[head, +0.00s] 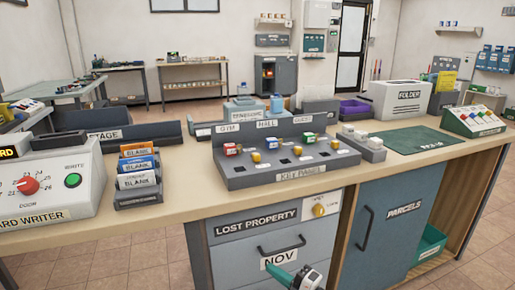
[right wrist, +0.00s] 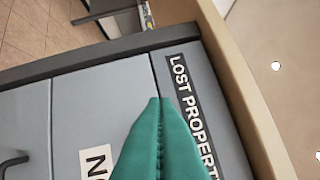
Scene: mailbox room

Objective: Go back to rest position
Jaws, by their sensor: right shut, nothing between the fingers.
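My right gripper (head: 274,270) shows at the bottom of the head view, in front of the drawer labelled LOST PROPERTY (head: 255,222). Its teal fingers are shut with nothing between them. In the right wrist view the closed fingers (right wrist: 159,108) point at the drawer front, beside the LOST PROPERTY label (right wrist: 190,110). I cannot tell whether they touch the drawer. The drawer handle (head: 281,246) is just above the fingers in the head view. My left gripper is not in view.
The wooden counter (head: 200,207) spans the view above the gripper. The PARCELS door (head: 390,225) stands right of the drawer. Tiled floor (head: 130,262) is clear at lower left.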

